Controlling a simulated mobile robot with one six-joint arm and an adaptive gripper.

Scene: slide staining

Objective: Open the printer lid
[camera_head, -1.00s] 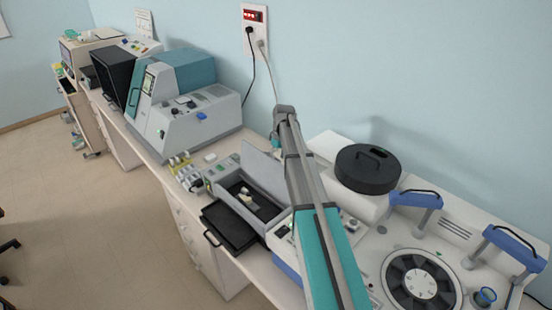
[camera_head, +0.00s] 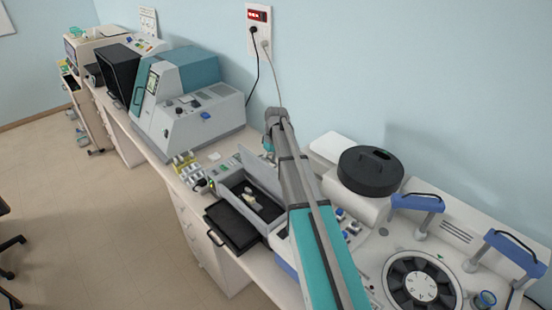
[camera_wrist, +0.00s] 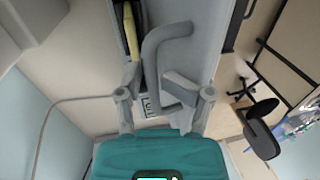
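The grey printer (camera_head: 224,189) stands on the bench left of my arm, with a grey panel, seemingly its lid (camera_head: 262,170), standing up tilted at its back. A pale and yellowish piece shows in its dark inside. My gripper (camera_wrist: 154,82) is open in the wrist view, its two fingers apart on either side of a bent grey handle (camera_wrist: 152,60). I cannot tell whether they touch it. A dark slot with a yellow strip (camera_wrist: 131,35) lies beside the handle. In the head view my gripper is mostly hidden behind the wrist and the panel.
A black tray (camera_head: 232,228) juts from the printer's front. A larger grey and teal machine (camera_head: 195,115) stands farther left. A round black lid (camera_head: 370,170) and a centrifuge-like device (camera_head: 420,283) are to the right. A wall outlet with cords (camera_head: 258,30) is behind.

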